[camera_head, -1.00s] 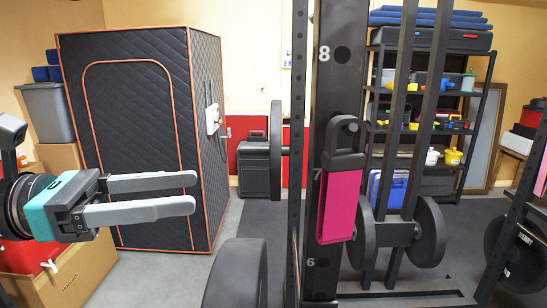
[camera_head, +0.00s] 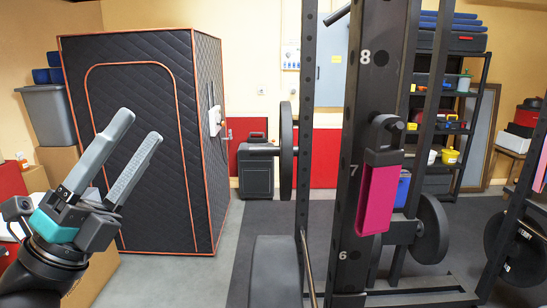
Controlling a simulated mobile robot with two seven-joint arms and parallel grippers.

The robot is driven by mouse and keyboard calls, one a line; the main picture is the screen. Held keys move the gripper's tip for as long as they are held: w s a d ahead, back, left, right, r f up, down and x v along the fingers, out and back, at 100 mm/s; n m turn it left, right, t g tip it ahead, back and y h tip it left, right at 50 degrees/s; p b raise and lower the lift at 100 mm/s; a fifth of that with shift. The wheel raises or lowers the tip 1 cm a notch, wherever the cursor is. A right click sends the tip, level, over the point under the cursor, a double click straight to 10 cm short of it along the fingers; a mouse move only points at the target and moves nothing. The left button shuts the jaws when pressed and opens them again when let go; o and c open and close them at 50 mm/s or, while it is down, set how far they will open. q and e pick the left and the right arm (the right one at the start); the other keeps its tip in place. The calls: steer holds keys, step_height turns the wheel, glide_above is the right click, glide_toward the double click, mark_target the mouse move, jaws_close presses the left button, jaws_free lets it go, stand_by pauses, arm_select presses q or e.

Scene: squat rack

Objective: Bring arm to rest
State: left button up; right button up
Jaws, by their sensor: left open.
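My left gripper (camera_head: 131,146) is at the left of the head view, with its two grey fingers pointing up and to the right. The fingers are apart and nothing is between them. The black quilted cabin with orange trim stands behind it, and the fingers overlap the cabin's front in the picture. My left arm comes in from the lower left corner. My right gripper is not in view.
The rack upright (camera_head: 368,150) stands right of centre with a pink pad (camera_head: 379,197) hanging on it. The quilted cabin (camera_head: 205,140) fills the left. A bench (camera_head: 274,275) is at the bottom centre. A dark shelf (camera_head: 465,125) stands behind. Grey floor shows between cabin and bench.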

arm_select(q)
steer(key=w+a+f+n+t+y, duration=0.2)
steer(key=a+f+n+y, duration=0.3)
steer(key=n+y, duration=0.45)
steer(key=w+a+f+n+t+y, duration=0.1)
steer(key=w+a+f+n+y, duration=0.15)
steer(key=f+n+y, duration=0.6)
step_height(320, 180, down, 13)
steer(key=s+n+g+y, duration=0.2)
steer(key=n+g+y, duration=0.2)
steer(key=n+g, duration=0.35)
steer(key=s+d+f+n+g+h, duration=0.2)
steer(key=s+d+f+g, duration=0.3)
steer(key=s+f, duration=0.5)
steer(key=s+d+f+n+g+h, duration=0.2)
steer(key=s+d+f+g, duration=0.1)
steer(key=s+f+g, duration=0.55)
steer(key=s+f+b, duration=0.3)
steer(key=f+b, duration=0.2)
steer(key=f, duration=2.3)
steer(key=s+a+f+b, duration=0.3)
steer(key=s+f+b, duration=0.1)
steer(key=s+f, duration=1.1)
step_height(320, 180, down, 3)
steer(key=shift+s+r+g, duration=0.1)
steer(key=shift+s+g, duration=0.25)
steer(key=shift+g, duration=0.05)
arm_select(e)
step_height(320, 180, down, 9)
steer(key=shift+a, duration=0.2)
